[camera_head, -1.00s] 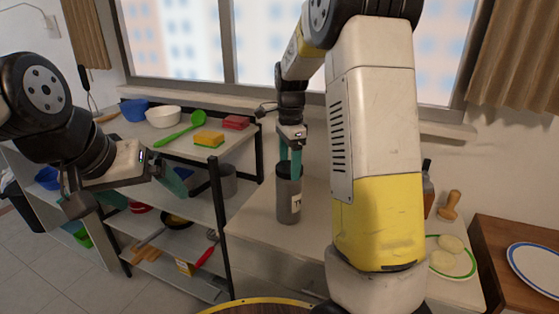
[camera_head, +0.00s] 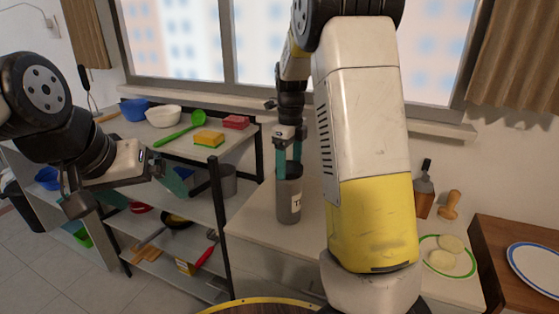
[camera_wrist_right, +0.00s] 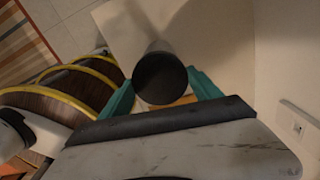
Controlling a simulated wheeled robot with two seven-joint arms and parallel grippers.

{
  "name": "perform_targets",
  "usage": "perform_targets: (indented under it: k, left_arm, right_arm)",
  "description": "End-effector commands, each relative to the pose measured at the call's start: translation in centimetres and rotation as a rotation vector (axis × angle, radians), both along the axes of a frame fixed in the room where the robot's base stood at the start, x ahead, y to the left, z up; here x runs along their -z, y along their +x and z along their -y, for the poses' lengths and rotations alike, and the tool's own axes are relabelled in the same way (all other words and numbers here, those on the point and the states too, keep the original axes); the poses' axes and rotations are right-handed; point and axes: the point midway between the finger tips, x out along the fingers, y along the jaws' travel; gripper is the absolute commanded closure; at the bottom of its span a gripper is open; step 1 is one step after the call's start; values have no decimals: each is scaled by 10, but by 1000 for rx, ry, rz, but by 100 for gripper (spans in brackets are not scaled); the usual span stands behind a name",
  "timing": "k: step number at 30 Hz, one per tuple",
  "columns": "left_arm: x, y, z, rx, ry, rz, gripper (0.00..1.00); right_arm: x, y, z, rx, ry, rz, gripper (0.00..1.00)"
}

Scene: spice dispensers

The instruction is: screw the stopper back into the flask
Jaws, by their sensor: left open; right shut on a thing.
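My left gripper (camera_head: 148,190) is open and empty, left of the flask, in front of the shelf.
The shelf (camera_head: 222,235) at left holds bowls, a green spoon (camera_head: 198,120) and sponges (camera_head: 208,139). The wall and window are close behind.

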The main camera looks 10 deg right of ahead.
Motion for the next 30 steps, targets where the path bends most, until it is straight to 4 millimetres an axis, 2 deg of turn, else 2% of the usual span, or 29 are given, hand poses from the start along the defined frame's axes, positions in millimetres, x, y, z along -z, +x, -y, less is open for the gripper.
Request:
perform_targets:
  k: [9, 12, 24, 30]
  left_arm:
    - [0, 0, 0, 0, 0, 0, 5]
    - [0, 0, 0, 0, 0, 0, 5]
    - [0, 0, 0, 0, 0, 0, 5]
    - [0, 0, 0, 0, 0, 0, 5]
  right_arm:
    - [1, 0, 0, 540, -2, -1, 70]
    - [1, 0, 0, 658, -3, -1, 70]
    - [1, 0, 0, 730, -2, -2, 70]
    - [2, 0, -1, 918, -8, -1, 70]
